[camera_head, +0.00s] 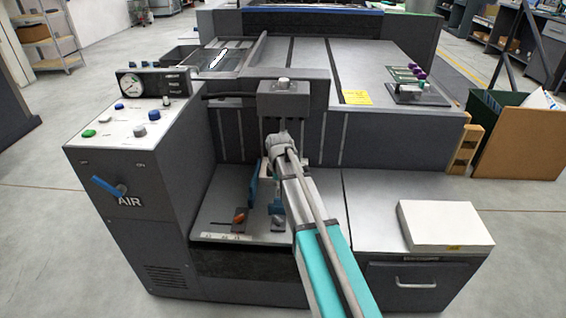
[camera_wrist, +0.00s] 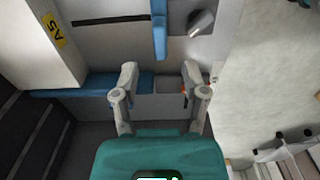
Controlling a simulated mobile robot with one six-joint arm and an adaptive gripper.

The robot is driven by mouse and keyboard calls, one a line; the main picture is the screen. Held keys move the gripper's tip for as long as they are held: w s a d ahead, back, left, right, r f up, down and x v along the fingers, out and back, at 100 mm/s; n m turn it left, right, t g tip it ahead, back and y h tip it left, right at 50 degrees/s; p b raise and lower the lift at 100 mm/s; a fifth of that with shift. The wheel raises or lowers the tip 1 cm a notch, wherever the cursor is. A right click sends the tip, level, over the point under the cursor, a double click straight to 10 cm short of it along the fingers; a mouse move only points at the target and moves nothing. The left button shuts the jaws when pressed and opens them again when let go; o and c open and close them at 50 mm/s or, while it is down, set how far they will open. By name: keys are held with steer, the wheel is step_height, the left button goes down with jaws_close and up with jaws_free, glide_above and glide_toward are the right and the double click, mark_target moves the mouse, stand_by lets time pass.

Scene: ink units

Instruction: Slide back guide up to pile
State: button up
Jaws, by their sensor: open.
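In the wrist view my gripper (camera_wrist: 160,78) is open, its two fingers apart above a low grey block. A blue plate (camera_wrist: 85,84) runs from the left up to the left finger. A white block with a yellow A5 label (camera_wrist: 56,30), which looks like the paper pile, stands at the upper left, touching or close to the plate. A blue upright bar (camera_wrist: 159,30) lies beyond the fingers, beside a grey knob (camera_wrist: 201,23). In the head view a blue guide (camera_head: 253,184) stands in the feed bay. I cannot tell which blue part is the back guide. My arm hides part of the bay.
A control box (camera_head: 117,160) with a blue AIR lever (camera_head: 107,186) walls the bay's left. A white stack (camera_head: 444,226) lies on the bench at right. An orange-knobbed clamp (camera_head: 239,217) sits on the bay floor. A grey head (camera_head: 284,98) overhangs the bay.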

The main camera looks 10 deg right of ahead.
steer(key=shift+r+p, duration=3.8)
steer(key=shift+r, duration=0.35)
steer(key=s+r+m+p, duration=0.5)
steer(key=s+r+p, duration=0.2)
steer(key=s, duration=0.1)
steer(key=shift+s+a+r+m, duration=0.2)
steer(key=shift+s+a+m, duration=0.2)
steer(key=shift+p, duration=0.3)
steer(key=s+a+r+m+p, duration=0.1)
steer(key=s+r+m+p, duration=0.7)
steer(key=s+r+p, duration=0.3)
steer(key=shift+s+m, duration=0.3)
steer(key=shift+s, duration=0.65)
